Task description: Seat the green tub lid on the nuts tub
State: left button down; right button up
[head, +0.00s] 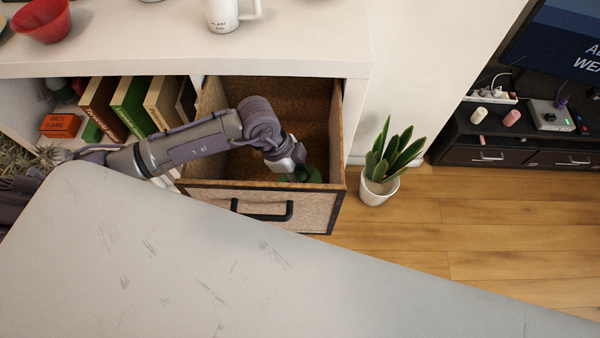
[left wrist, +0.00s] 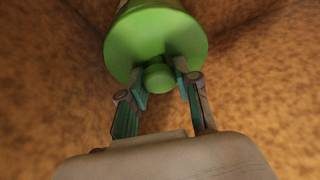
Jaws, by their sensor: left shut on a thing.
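The green tub lid (left wrist: 150,42) has a round knob (left wrist: 158,78) on its top. My left gripper (left wrist: 161,86) is shut on this knob, inside the open drawer. Beyond the lid, a small part of a lighter green and pale body, probably the nuts tub (left wrist: 138,4), shows at the top edge of the left wrist view. The lid hides most of it, so I cannot tell whether the lid is seated or held just above. In the head view my left gripper (head: 293,165) is at the drawer's front right, with green (head: 312,175) showing by it. My right gripper is out of view.
The pulled-out drawer (head: 262,197) has walls close around my gripper. A white shelf unit (head: 300,45) stands above it, with books (head: 130,105) to the left. A potted plant (head: 380,185) stands right of the drawer. Wooden floor (head: 470,215) lies clear beyond.

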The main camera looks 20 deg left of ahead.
pick_arm(q)
jog(key=shift+f+b, duration=0.35)
jog(key=shift+f, duration=0.3)
jog(key=c, duration=1.2)
grip_release()
jog(key=shift+o, duration=0.2)
jog(key=o, duration=0.6)
jog(key=shift+c, duration=0.2)
jog(key=shift+r, duration=0.1)
jog(key=p+v, duration=0.7)
jog(key=v, duration=0.1)
